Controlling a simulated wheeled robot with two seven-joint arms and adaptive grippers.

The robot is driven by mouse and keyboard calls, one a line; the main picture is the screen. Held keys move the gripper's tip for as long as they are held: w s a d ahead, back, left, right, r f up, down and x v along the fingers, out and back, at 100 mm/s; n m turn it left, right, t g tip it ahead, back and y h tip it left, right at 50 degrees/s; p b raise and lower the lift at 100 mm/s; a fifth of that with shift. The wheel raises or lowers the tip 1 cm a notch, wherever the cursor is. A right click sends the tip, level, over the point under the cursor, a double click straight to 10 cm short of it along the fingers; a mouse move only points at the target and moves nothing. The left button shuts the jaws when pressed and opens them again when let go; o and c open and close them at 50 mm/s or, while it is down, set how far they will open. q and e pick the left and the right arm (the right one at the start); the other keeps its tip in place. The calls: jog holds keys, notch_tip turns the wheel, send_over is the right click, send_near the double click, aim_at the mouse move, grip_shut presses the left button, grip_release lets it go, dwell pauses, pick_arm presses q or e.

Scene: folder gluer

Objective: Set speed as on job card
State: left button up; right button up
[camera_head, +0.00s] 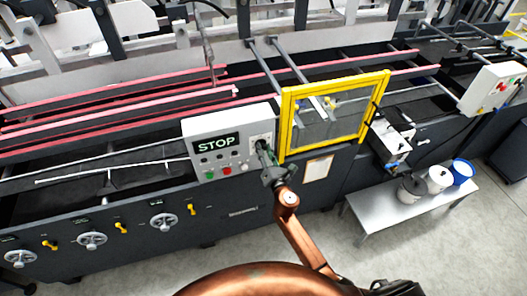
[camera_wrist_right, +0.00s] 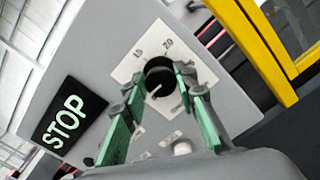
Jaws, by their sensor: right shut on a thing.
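The grey control box (camera_head: 200,128) on the machine has a display (camera_head: 216,143) reading STOP. The display also shows at the left of the right wrist view (camera_wrist_right: 68,116). A black round speed knob (camera_wrist_right: 159,68) with a white pointer line sits on a white dial plate (camera_wrist_right: 130,66); the marks 15 and 20 are readable, others are hidden by my fingers. My right gripper (camera_head: 264,154) is at the knob, its green-padded fingers shut on it from both sides. A framed paper, probably the job card (camera_head: 317,169), is on the machine front; its text is too small to read. My left gripper is out of view.
A yellow-framed guard (camera_head: 286,122) stands just right of the control box. Green, red and other buttons (camera_head: 227,170) sit below the display. A low bench (camera_head: 375,213) with several pots stands at the right. Handwheels (camera_head: 92,240) line the lower left front.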

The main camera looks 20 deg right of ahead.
jog(key=m+b, duration=0.1)
jog(key=m, duration=0.3)
jog(key=shift+f+m, duration=0.1)
jog(key=shift+m, duration=0.2)
jog(key=m, duration=0.4)
jog(key=shift+d+f+m+b, duration=0.1)
jog(key=shift+m+b, duration=0.2)
jog(key=m, duration=0.3)
jog(key=shift+m, duration=0.3)
jog(key=shift+f+m, duration=0.1)
jog(key=shift+m, duration=2.2)
jog(key=o, duration=1.1)
